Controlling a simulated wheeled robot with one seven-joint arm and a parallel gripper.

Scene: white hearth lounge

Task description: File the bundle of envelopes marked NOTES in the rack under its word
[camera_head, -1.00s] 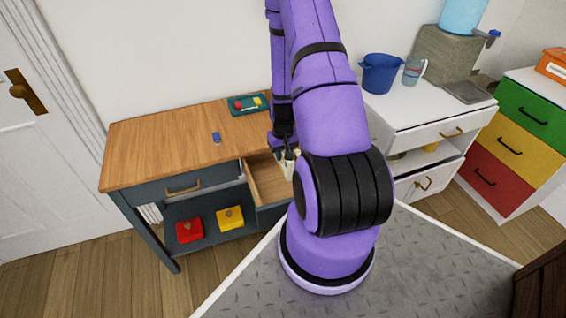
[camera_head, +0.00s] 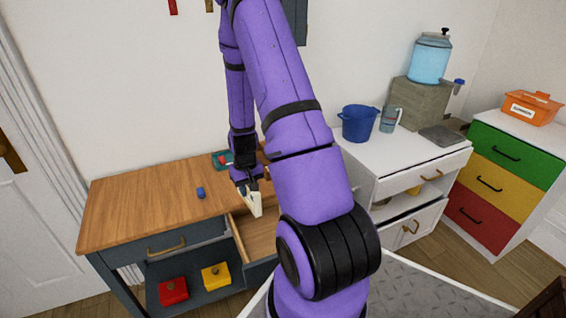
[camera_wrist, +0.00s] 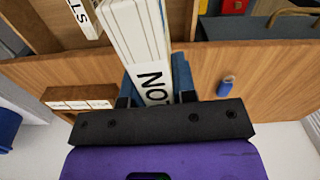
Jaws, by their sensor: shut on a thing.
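My gripper (camera_head: 250,184) is shut on a white bundle of envelopes (camera_head: 254,203), above the open drawer (camera_head: 262,240) of the wooden desk. A second white bundle (camera_wrist: 84,18) ending in "LLS" shows at the upper left, by the drawer. A small wooden rack (camera_wrist: 78,100) with three white labels stands on the desk at the left of the wrist view. Its words are too small to read.
A small blue object (camera_head: 200,193) lies on the desk top (camera_head: 140,205), left of my gripper. A teal tray (camera_head: 222,160) is at the back. Red (camera_head: 173,291) and yellow (camera_head: 216,276) boxes sit on the shelf below. A white cabinet (camera_head: 425,165) stands to the right.

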